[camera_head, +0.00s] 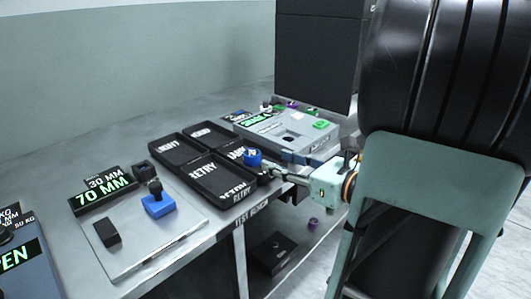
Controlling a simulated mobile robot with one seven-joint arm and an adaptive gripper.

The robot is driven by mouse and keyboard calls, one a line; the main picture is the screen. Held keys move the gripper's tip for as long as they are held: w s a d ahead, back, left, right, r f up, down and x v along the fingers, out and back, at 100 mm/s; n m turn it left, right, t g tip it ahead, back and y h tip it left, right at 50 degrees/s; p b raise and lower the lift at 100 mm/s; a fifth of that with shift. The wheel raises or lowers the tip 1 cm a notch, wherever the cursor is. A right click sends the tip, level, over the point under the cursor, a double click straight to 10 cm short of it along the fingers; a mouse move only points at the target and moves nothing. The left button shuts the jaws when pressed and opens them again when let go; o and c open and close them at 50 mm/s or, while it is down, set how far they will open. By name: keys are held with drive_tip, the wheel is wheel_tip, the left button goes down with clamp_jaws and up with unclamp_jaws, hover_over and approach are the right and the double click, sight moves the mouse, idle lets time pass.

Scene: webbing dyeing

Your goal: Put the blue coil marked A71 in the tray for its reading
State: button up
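A blue coil (253,157) with a small pale mark, too small to read, is at the tips of my gripper (264,164). The fingers reach in from the right and appear closed on it. The coil shows over the right-hand black tray (233,146), whose lettering it partly covers; I cannot tell its height above the tray. Beside it are a tray lettered RETRY (218,204), a tray that seems to read LIGHT (160,151), and a back tray (199,124) with unclear lettering. Another blue piece (158,206) with a black knob sits on a grey plate.
A display (104,190) reads 30 MM and 70 MM. A grey instrument (318,145) with green lettering stands behind the trays, with small green and purple pieces beyond. A black block (107,233) lies on the grey plate (150,252). A purple ring (314,222) and dark box (275,254) are below the bench.

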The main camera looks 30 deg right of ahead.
drive_tip(key=v, duration=0.4)
idle(0.5)
